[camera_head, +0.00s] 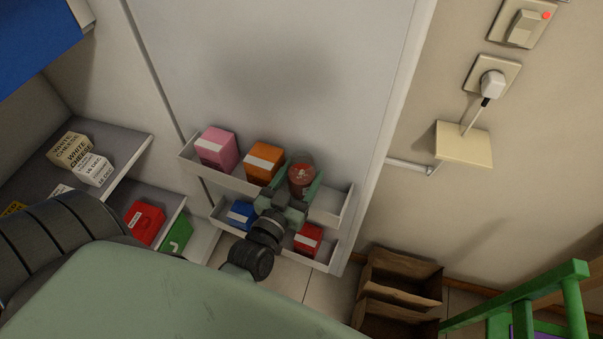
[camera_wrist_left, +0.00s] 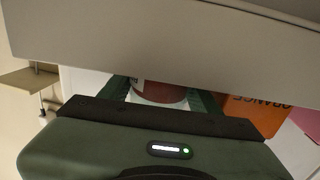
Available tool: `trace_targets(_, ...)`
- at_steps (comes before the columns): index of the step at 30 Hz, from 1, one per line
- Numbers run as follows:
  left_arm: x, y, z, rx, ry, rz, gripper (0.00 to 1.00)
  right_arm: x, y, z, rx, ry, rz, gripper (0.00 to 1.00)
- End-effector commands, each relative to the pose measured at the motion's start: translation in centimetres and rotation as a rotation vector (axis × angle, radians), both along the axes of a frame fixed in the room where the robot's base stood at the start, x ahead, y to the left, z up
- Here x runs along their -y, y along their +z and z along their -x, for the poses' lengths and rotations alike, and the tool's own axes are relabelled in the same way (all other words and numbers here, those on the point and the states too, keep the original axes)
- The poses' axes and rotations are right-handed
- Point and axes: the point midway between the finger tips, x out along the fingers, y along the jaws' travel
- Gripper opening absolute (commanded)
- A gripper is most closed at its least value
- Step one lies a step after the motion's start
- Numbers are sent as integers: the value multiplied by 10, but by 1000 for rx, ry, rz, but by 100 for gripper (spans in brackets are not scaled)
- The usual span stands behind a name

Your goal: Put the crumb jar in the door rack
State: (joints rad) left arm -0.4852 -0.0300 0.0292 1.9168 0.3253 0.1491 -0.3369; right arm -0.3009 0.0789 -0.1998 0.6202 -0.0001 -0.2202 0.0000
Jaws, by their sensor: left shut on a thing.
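The crumb jar (camera_head: 302,174), a round reddish-brown jar, is held between the fingers of my left gripper (camera_head: 301,182). The gripper is shut on it at the upper shelf of the door rack (camera_head: 328,212), right of the orange carton (camera_head: 264,161). I cannot tell whether the jar touches the shelf floor. In the left wrist view the lower part of the jar (camera_wrist_left: 160,92) shows between the green fingers (camera_wrist_left: 160,100); a grey panel hides the rest. My right gripper is not in view.
A pink carton (camera_head: 217,147) stands left on the upper shelf. Blue (camera_head: 240,214) and red (camera_head: 308,238) cartons are on the lower shelf. The upper shelf's right end is free. Fridge shelves with cheese boxes (camera_head: 72,150) lie left; paper bags (camera_head: 400,278) stand on the floor right.

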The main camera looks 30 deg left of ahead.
Motion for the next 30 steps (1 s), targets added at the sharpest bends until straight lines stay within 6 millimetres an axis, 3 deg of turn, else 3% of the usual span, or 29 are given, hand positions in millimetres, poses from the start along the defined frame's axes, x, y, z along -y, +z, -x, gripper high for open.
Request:
trace_targets(16, 0, -10, 0, 5, 0, 0, 0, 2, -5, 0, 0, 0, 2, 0)
trace_targets(17, 0, -12, 0, 0, 0, 0, 71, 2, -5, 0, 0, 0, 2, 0)
trace_targets(18, 0, -12, 0, 0, 0, 0, 82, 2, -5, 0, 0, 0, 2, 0)
trace_targets(26, 0, -11, 0, 0, 0, 0, 84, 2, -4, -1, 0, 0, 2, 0)
trace_targets(30, 0, -1, 0, 1, 0, 1, 84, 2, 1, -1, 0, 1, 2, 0)
